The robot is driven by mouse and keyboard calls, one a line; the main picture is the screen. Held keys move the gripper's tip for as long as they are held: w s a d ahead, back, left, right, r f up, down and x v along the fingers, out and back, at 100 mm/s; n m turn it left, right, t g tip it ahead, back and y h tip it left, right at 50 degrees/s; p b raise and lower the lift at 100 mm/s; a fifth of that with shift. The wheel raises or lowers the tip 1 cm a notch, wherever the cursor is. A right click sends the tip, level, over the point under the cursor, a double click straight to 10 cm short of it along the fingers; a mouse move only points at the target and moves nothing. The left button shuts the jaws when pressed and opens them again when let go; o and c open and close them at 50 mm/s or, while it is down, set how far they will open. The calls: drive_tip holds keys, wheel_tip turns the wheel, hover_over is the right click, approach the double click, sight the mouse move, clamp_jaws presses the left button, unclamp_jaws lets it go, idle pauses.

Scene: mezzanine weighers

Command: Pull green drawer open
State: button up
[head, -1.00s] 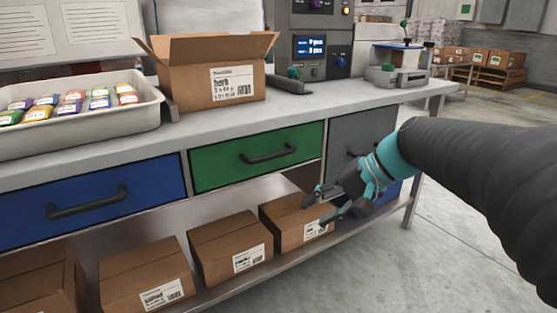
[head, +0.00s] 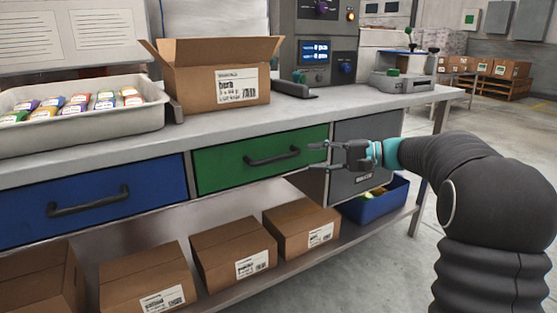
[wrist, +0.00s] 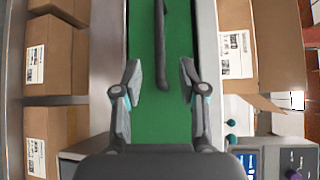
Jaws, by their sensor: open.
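The green drawer (head: 222,169) is closed under the bench top, between a blue drawer and a grey one. Its black bar handle (head: 272,156) runs across its front. My gripper (head: 318,156) is open and empty, at the right end of the green drawer, to the right of the handle. In the wrist view the drawer front (wrist: 150,118) fills the middle. The handle (wrist: 160,50) shows upright there, its near end between and just beyond the two open fingertips (wrist: 160,80). The fingers do not touch the handle.
The blue drawer (head: 150,178) and grey drawer (head: 350,132) flank it, both shut. The bench top (head: 200,133) carries an open carton (head: 195,90) and a tray of packets (head: 150,117). Below, a shelf holds several cartons (head: 230,250) and a blue bin (head: 375,210).

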sight(282, 158)
drive_tip(key=x, duration=1)
drive_tip(key=shift+w+a, duration=0.1)
drive_tip(key=shift+a, duration=0.05)
clamp_jaws()
